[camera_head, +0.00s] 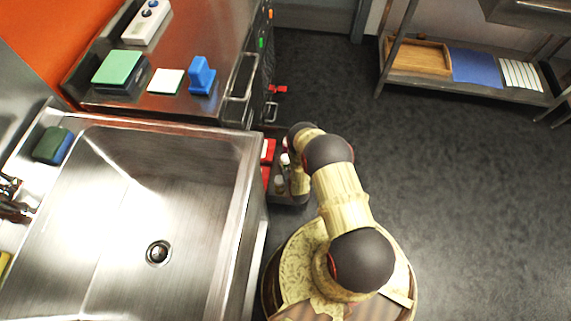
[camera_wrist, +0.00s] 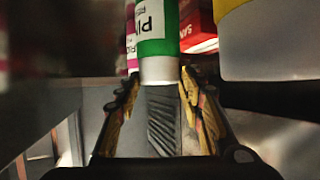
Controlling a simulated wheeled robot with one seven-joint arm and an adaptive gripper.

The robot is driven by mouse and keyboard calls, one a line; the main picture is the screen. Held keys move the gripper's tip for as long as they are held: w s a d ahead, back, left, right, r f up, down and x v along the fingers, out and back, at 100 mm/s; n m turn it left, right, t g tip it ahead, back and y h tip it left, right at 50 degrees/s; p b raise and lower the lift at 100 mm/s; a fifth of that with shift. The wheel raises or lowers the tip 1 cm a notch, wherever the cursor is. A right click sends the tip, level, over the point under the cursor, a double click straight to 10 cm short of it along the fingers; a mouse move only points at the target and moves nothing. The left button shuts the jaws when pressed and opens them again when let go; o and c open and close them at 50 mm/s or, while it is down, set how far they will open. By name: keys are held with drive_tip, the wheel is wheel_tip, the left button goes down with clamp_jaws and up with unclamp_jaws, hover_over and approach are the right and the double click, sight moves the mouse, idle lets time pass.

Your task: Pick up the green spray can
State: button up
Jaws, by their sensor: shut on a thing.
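The green spray can (camera_wrist: 158,35), green with a white label and a white end, is at the top middle of the wrist view. My gripper (camera_wrist: 160,82) has one finger on each side of the can's white end and is shut on it. The can's far end is cut off by the frame. In the head view my arm reaches down to the low shelf beside the sink. The gripper and the green can cannot be made out there.
A pink and white container (camera_wrist: 130,45) stands close left of the can. A red box (camera_wrist: 198,35) is behind it, and a white container with a yellow top (camera_wrist: 268,45) is at right. The steel sink (camera_head: 150,200) borders the low shelf (camera_head: 290,198). Open floor (camera_head: 460,190) lies right.

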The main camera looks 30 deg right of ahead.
clamp_jaws()
idle(0.3)
